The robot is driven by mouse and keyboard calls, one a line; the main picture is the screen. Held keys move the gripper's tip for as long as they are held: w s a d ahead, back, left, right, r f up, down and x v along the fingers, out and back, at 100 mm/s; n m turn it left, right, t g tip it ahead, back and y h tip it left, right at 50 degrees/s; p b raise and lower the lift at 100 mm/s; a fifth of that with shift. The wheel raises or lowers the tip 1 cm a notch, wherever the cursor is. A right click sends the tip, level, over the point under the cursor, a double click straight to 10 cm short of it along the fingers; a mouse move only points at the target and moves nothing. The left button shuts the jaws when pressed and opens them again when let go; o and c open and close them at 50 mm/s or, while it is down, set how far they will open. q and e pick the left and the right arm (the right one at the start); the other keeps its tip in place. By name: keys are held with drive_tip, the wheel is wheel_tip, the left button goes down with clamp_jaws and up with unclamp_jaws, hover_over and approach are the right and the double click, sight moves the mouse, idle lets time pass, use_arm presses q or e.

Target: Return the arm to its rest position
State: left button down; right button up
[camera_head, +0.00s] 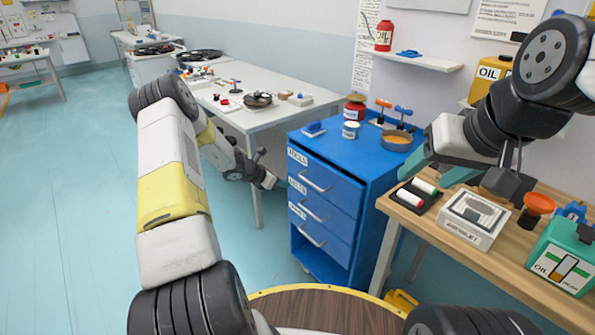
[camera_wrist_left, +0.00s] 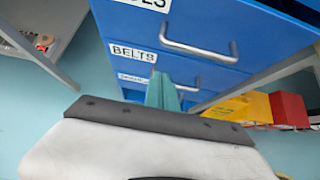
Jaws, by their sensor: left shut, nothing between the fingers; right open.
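My left arm comes in from the left in the head view and bends down. Its gripper (camera_head: 266,180) hangs in the air in front of the blue drawer cabinet (camera_head: 330,165), beside the white table (camera_head: 250,120). It is shut and holds nothing. In the left wrist view the cabinet's drawers (camera_wrist_left: 190,75) fill the top, with a label reading BELTS. My right gripper (camera_head: 505,182) is open above the wooden bench (camera_head: 480,262) at the right. A round brown thing shows by its fingers; I cannot tell whether they touch it.
Pots and tools stand on the cabinet. Open floor (camera_head: 75,200) lies at the left.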

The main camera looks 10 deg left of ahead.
use_arm(q)
drive_tip(key=v, duration=0.9)
drive_tip(key=s+d+r+m+g, duration=0.1)
drive_tip(key=s+d+r+m, duration=0.35)
drive_tip(key=r, duration=0.35)
drive_tip(key=s+d+r+m+g, duration=0.1)
drive_tip(key=s+d+r+m, duration=0.2)
drive_tip(key=s+r+m, duration=0.4)
drive_tip(key=s+d+r+m+g, duration=0.1)
drive_tip(key=s+d+r+m, duration=0.25)
drive_tip(key=r, duration=0.55)
drive_tip(key=s+r+m+y, duration=0.2)
drive_tip(key=s+m, duration=0.4)
drive_tip(key=s, duration=0.4)
drive_tip(key=s+r+m+t+y, duration=0.1)
drive_tip(key=s+r+m, duration=0.4)
drive_tip(key=s, duration=0.6)
drive_tip(key=shift+s+a+r+m+t+y, duration=0.35)
drive_tip(key=shift+m+y, duration=0.35)
drive_tip(key=shift+m, duration=0.5)
